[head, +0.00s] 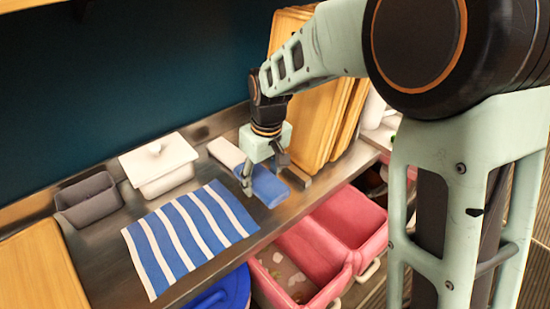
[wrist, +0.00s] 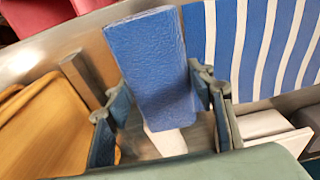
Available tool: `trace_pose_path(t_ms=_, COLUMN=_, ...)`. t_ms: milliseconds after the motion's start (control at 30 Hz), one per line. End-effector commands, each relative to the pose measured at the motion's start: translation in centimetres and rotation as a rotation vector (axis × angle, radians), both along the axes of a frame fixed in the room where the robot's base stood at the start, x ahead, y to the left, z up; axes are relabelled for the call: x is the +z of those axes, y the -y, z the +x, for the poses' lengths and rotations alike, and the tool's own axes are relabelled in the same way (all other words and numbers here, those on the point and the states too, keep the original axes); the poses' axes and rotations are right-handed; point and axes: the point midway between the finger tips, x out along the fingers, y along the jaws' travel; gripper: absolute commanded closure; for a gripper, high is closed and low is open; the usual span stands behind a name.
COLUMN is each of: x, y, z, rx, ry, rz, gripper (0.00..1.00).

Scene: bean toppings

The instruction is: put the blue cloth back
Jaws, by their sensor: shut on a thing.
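The blue cloth (head: 270,188) is a folded, block-like piece on the metal counter, right of the striped mat. My gripper (head: 264,176) reaches down over it from above, with a finger on either side. In the wrist view the blue cloth (wrist: 157,65) stands out large between the fingers of my gripper (wrist: 160,101), which is shut on it. A white folded piece (head: 226,152) lies just behind it in the head view; its end also shows below the cloth in the wrist view (wrist: 168,142). I cannot tell whether the blue cloth touches the counter.
A blue-and-white striped mat (head: 190,235) lies left of the cloth. Behind it are a white lidded box (head: 160,167) and a grey container (head: 88,201). Wooden boards (head: 340,110) lean close on the right. Pink bins (head: 322,243) sit below the counter's front edge.

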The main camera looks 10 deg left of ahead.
Motion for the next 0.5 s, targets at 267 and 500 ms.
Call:
trace_pose_path(t_ms=267, x=-3.3, y=0.5, z=2.7, rx=0.001, ry=-0.001, rz=0.001, gripper=0.81)
trace_pose_path(t_ms=500, x=-4.9, y=0.8, z=3.4, rx=0.0, ry=-0.002, rz=-0.001, gripper=0.81)
